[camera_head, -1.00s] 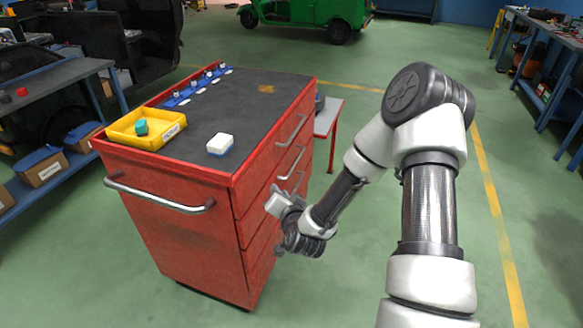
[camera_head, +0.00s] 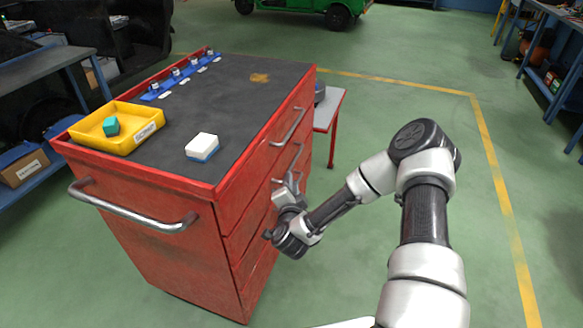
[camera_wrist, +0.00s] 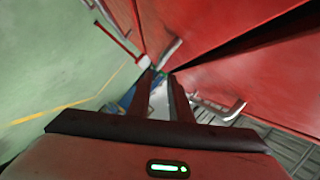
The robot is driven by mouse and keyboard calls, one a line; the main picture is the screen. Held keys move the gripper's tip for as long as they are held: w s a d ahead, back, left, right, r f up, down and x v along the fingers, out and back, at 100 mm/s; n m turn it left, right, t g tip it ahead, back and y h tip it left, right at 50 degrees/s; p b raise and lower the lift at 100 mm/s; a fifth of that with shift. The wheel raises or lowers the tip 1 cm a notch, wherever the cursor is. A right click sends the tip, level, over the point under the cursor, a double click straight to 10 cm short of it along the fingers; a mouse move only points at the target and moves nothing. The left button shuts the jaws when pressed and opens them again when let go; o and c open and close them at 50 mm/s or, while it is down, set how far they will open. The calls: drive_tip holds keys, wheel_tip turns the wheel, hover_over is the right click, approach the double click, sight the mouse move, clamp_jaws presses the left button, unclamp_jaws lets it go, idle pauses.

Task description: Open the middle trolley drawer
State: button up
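The red trolley (camera_head: 170,245) fills the left and centre of the head view, with its drawer fronts and metal handles on its right side. The top handle (camera_head: 288,127) is clear, and the middle handle (camera_head: 293,160) sits just above my gripper. A lower handle is partly hidden by my gripper. My gripper (camera_head: 291,181) is close beside the drawer fronts. In the wrist view its two dark fingers (camera_wrist: 158,78) are apart with no handle seen between them. One handle (camera_wrist: 218,107) lies right of the fingers and another (camera_wrist: 170,53) lies beyond the tips.
On the trolley top are a yellow bin (camera_head: 117,129) with a teal block, a white and blue block (camera_head: 202,146), and a blue rack (camera_head: 180,73). A push bar (camera_head: 130,212) juts from the trolley's near end. A small table (camera_head: 325,108) stands behind. Floor to the right is open.

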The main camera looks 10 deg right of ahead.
sight(291, 168)
drive_tip(key=b+x, duration=0.2)
drive_tip(key=x, duration=0.9)
drive_tip(key=shift+w+f, duration=0.15)
drive_tip(key=shift+w, duration=0.2)
drive_tip(key=shift+c, duration=0.5)
clamp_jaws()
